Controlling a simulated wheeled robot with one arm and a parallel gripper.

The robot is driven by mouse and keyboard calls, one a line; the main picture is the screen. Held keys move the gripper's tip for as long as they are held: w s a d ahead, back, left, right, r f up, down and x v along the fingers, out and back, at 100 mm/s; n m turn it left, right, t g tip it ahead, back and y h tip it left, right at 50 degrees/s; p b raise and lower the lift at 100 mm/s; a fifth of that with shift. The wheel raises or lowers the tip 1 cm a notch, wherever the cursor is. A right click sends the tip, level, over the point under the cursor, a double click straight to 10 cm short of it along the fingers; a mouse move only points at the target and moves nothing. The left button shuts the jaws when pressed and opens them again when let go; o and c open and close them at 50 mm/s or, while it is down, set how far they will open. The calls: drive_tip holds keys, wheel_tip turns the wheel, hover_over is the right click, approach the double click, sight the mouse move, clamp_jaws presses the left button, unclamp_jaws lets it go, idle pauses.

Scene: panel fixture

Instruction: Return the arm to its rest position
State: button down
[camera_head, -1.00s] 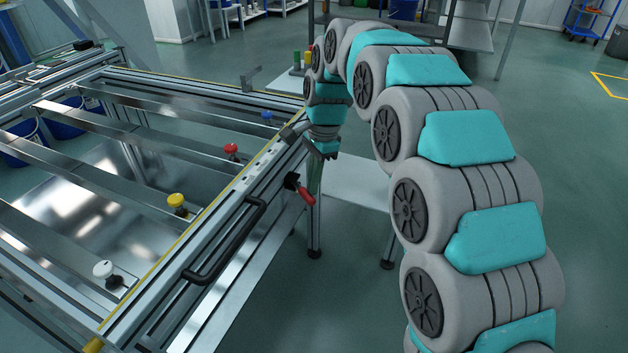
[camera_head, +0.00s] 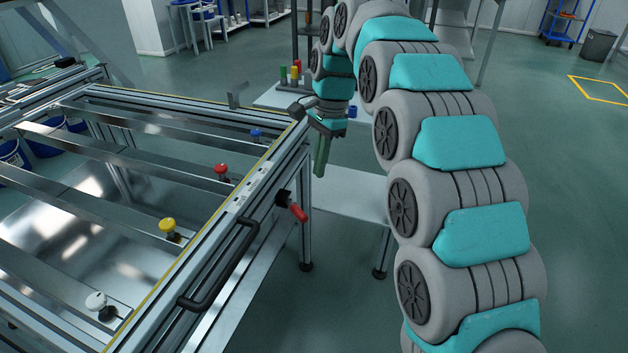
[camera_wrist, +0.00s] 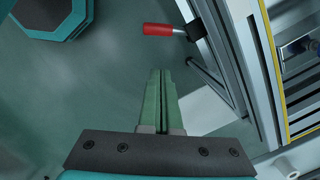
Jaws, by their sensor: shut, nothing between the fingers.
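My gripper (camera_head: 321,158) hangs pointing down at the end of my grey and teal arm, just right of the panel fixture's (camera_head: 262,190) near right corner rail. Its green fingers are together and empty. In the wrist view my gripper (camera_wrist: 162,75) shows its two fingers side by side over the green floor, with nothing between them. The red-handled clamp (camera_head: 297,212) on the fixture's side lies below and left of the fingers in the head view. It also shows in the wrist view, where the red handle (camera_wrist: 158,30) is apart from the fingertips.
White, yellow, red and blue knobs (camera_head: 168,226) sit along the fixture's crossbars. A black handle (camera_head: 222,265) runs along its side. A low white shelf (camera_head: 350,195) is behind my gripper. Colored cylinders (camera_head: 294,76) stand on a table beyond. Floor to the right is open.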

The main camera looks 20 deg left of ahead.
drive_tip(key=shift+r, duration=2.35)
drive_tip(key=s+d+f+n, duration=0.1)
drive_tip(key=s+d+n, duration=0.1)
drive_tip(key=s+d, duration=0.65)
drive_tip(key=s+d+n, duration=0.2)
drive_tip(key=s+d, duration=0.3)
drive_tip(key=d, duration=0.6)
drive_tip(key=s+d+f+n, duration=0.1)
drive_tip(key=s+d+f, duration=0.2)
drive_tip(key=s, duration=0.4)
drive_tip(key=s+d+f+n, duration=0.1)
drive_tip(key=s+d+f, duration=0.3)
drive_tip(key=s, duration=0.4)
drive_tip(key=s+d+f+n+h, duration=0.1)
drive_tip(key=s+d+f+n, duration=0.1)
drive_tip(key=s, duration=0.5)
drive_tip(key=shift+s+d+f, duration=0.15)
drive_tip(key=shift+d+f, duration=0.7)
drive_tip(key=shift+d, duration=0.15)
